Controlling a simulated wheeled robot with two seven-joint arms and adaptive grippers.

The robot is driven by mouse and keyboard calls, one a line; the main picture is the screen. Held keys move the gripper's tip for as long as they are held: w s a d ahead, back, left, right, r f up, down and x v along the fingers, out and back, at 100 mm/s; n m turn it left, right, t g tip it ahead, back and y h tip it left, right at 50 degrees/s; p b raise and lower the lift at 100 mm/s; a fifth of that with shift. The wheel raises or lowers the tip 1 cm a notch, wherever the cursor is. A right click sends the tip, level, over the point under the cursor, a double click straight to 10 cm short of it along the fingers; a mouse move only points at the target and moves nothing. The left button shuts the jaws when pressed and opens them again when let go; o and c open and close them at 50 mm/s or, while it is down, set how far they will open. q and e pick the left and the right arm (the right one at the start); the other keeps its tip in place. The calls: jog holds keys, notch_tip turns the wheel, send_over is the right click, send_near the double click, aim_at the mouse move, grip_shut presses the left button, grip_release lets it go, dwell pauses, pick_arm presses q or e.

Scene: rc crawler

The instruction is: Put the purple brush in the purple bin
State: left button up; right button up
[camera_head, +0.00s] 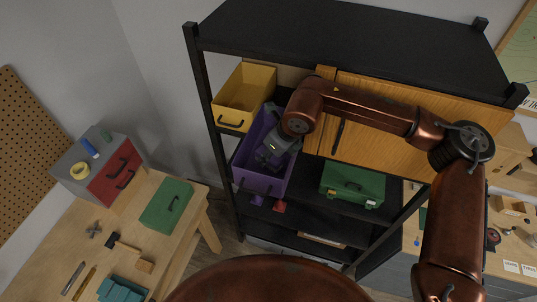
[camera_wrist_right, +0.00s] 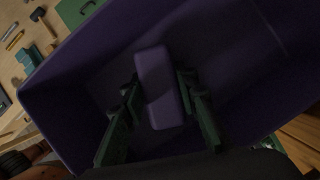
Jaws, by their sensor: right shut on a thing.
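The purple bin (camera_head: 262,186) is an open box with a dark handle, pulled out on the shelf unit's left side. My right gripper (camera_head: 266,161) reaches down into the bin's opening from above. In the right wrist view, the right gripper (camera_wrist_right: 159,90) is shut on a purple block-shaped piece, the purple brush (camera_wrist_right: 160,75). The brush is held between the two fingers, with the bin's purple walls (camera_wrist_right: 62,88) around it. I cannot tell whether the brush touches the bin floor. My left gripper is not in view.
A yellow bin (camera_head: 244,95) sits above the purple one. A green case (camera_head: 352,185) stands on the shelf to its right, below a wooden door (camera_head: 400,125). The black shelf posts are close by. A workbench (camera_head: 150,215) with tools and a green box (camera_head: 167,205) is at left.

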jog(key=shift+w+f, duration=0.1)
jog(key=shift+f, duration=0.35)
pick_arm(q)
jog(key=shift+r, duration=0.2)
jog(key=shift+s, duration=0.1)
pick_arm(e)
jog(key=shift+f, duration=0.1)
jog(key=o, duration=1.2)
jog(key=shift+c, duration=0.2)
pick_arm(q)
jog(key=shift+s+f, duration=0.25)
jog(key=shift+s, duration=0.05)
